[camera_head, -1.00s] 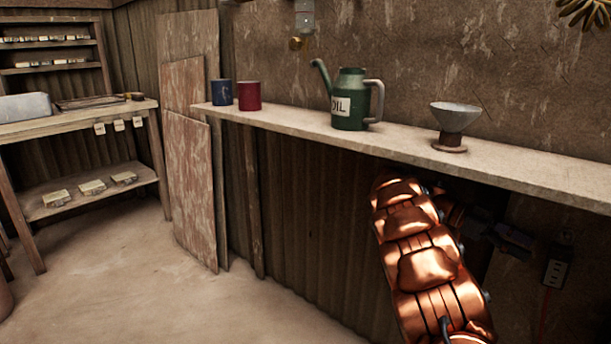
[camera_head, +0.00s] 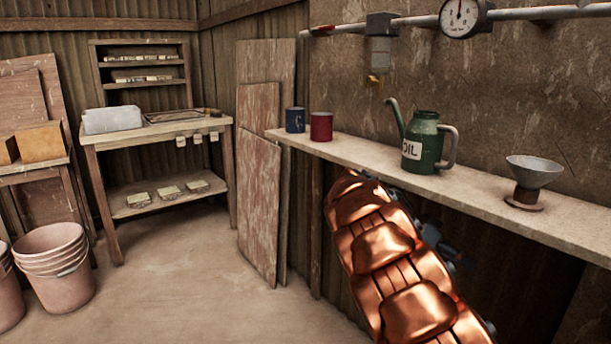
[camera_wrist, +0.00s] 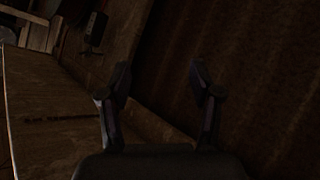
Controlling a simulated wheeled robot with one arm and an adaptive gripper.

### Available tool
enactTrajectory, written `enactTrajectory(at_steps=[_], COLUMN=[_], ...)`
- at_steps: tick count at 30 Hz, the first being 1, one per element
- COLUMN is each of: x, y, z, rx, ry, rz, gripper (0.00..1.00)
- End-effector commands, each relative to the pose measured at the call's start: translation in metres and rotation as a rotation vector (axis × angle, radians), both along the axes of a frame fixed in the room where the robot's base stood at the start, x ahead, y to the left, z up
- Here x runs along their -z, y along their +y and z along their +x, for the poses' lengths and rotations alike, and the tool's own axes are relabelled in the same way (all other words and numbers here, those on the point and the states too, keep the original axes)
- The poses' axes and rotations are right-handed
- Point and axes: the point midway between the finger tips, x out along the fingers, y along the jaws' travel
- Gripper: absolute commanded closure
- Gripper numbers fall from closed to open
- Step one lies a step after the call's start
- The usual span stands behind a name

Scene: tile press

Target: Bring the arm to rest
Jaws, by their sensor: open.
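My copper-coloured arm (camera_head: 385,265) reaches up from the bottom of the head view and ends below the front edge of the wall shelf. Its far end is mostly hidden in the head view. In the dark wrist view my gripper (camera_wrist: 162,85) has its two fingers spread apart, with nothing between them. A dark wall and what look like boards lie beyond the fingers.
A workbench (camera_head: 155,132) and pink buckets (camera_head: 55,265) stand at the left. The floor (camera_head: 190,290) between is clear.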

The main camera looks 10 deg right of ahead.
Motion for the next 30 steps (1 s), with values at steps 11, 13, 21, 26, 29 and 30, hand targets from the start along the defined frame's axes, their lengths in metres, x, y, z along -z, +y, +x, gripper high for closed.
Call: enactTrajectory(at_steps=[11,13,21,26,29,30], x=[-0.087,-0.104,-0.161,-0.188,-0.204,-0.21], y=[0.117,0.123,0.146,0.165,0.18,0.187], z=[0.007,-0.01,-0.079,-0.118,-0.142,-0.151], rx=[-0.427,-0.456,-0.562,-0.649,-0.713,-0.74], ry=[0.118,0.139,0.216,0.255,0.279,0.287], rz=[0.299,0.35,0.552,0.675,0.753,0.784], gripper=[0.36,0.36,0.36,0.36,0.36,0.36])
